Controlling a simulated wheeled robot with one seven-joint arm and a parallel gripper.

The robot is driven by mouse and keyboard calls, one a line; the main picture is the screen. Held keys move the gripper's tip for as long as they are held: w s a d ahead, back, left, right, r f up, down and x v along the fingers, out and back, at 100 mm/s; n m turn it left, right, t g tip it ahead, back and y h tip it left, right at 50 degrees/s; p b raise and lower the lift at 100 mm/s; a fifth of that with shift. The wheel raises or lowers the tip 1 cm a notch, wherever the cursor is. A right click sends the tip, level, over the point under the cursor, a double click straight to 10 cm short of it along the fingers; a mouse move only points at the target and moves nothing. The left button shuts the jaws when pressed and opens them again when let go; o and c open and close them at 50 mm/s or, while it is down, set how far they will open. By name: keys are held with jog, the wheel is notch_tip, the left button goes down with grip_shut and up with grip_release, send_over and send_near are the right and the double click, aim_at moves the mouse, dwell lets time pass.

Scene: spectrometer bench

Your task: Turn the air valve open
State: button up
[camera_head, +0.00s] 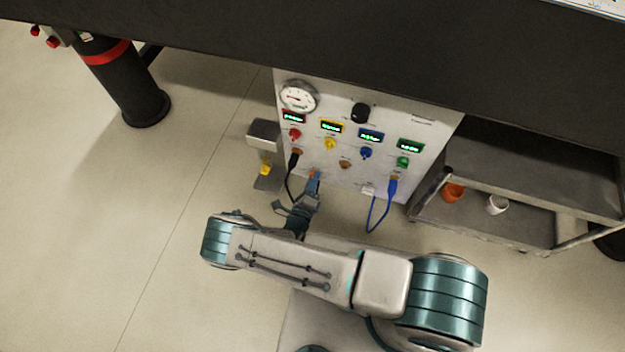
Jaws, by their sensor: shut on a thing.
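A white control panel (328,98) stands below the dark bench. My gripper (313,179) reaches up to the panel's lower edge, left of its middle. It is shut on a small orange-red part (311,173), which seems to be the air valve's handle. The fingers hide most of this part, so its angle cannot be told. A round white pressure gauge (298,96) sits at the panel's upper left; its reading is too small to make out.
A black knob (360,113), several lit displays and coloured knobs are on the panel. A black cable (289,178) hangs left of my gripper and a blue cable (390,200) right. A grey cart (480,228) holds an orange cup (453,191) and a white cup (497,205).

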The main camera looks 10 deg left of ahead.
jog(key=shift+a+m, duration=0.1)
jog(key=shift+m, duration=1)
jog(key=o, duration=1)
jog(key=shift+s, duration=0.1)
jog(key=s+p, duration=0.1)
jog(key=s, duration=0.3)
jog(key=s+p, duration=0.1)
jog(key=s, duration=0.4)
jog(key=s+a+p, duration=0.1)
jog(key=s, duration=0.3)
jog(key=shift+s, duration=0.35)
